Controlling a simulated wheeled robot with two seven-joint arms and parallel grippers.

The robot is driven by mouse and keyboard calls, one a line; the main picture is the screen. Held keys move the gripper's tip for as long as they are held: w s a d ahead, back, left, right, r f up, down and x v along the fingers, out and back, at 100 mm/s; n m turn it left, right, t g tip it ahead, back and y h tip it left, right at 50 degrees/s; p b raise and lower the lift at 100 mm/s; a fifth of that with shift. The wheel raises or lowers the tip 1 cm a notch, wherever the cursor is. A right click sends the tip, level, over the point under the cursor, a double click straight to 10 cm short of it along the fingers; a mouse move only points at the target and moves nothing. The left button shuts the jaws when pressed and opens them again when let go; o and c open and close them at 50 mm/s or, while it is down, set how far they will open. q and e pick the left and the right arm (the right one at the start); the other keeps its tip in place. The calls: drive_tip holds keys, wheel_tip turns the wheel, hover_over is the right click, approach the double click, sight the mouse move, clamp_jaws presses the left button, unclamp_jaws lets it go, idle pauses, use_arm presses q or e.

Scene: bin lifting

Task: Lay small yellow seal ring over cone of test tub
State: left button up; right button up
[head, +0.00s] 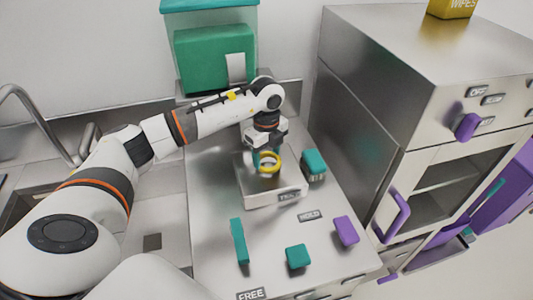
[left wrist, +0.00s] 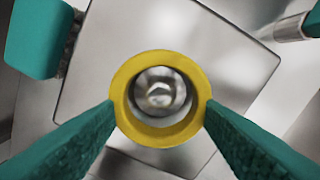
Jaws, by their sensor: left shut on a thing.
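The yellow seal ring (head: 278,165) is between the teal fingers of my left gripper (head: 267,160), which is shut on it. In the left wrist view the ring (left wrist: 160,58) is held at its sides by both fingertips (left wrist: 160,108). The test tub (head: 258,198) is a low metal box on the counter, below the gripper. A shiny round metal piece (left wrist: 160,92), which looks like the cone, shows through the ring's opening, roughly centred. I cannot tell whether the ring is above the cone or around it. My right gripper is not in view.
A teal-topped object (head: 314,163) stands close right of the tub. Teal handles (head: 239,242) (head: 297,257) and a purple handle (head: 346,231) are at the counter's front. A metal cabinet (head: 365,110) stands right; a sink (head: 25,195) lies left. A green container (head: 212,58) is behind.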

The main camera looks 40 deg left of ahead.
use_arm(q)
drive_tip(key=shift+f, duration=0.55)
idle(0.4)
drive_tip(key=o, duration=1)
drive_tip(key=shift+o, duration=0.2)
drive_tip(key=shift+r, duration=0.1)
